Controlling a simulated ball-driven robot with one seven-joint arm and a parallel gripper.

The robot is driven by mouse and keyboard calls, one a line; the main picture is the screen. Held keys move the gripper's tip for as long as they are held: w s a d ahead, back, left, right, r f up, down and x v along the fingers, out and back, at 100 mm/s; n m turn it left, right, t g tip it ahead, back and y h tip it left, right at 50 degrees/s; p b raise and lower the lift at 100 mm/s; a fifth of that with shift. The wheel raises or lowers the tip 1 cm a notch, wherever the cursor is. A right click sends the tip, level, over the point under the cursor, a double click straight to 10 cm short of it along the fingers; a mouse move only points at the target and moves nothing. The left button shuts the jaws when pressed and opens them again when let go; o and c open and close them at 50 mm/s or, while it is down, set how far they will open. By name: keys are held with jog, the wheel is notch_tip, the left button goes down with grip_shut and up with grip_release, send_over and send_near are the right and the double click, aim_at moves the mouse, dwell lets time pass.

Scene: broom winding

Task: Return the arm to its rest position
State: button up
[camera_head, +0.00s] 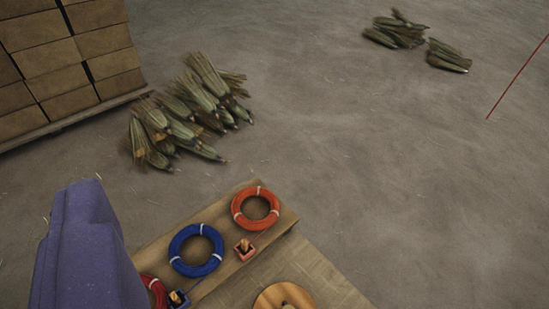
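My gripper and arm do not clearly show in the camera_head view, so I cannot see the gripper's fingers or anything held in them. Below the camera is a wooden workbench (315,267) with a raised shelf along its far side. On the shelf lie an orange-red wire coil (236,213) and a blue wire coil (180,266), both flat. Part of a red coil (157,289) shows at the bottom edge. A round wooden piece (264,300) on the bench is cut off by the frame's bottom.
A purple-blue padded object (85,255) stands left of the bench. Boxes (60,70) are stacked on a pallet at upper left. Broom-straw bundles (188,112) lie on the floor, with more (398,31) at upper right. The concrete floor at right is clear, except a thin red line.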

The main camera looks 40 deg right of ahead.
jog(key=shift+s+d+r+n+t, duration=0.1)
jog(key=shift+s+r+n+t, duration=0.2)
jog(key=shift+s+r, duration=0.55)
jog(key=shift+f, duration=0.1)
notch_tip(320, 180, down, 8)
jog(key=b, duration=0.8)
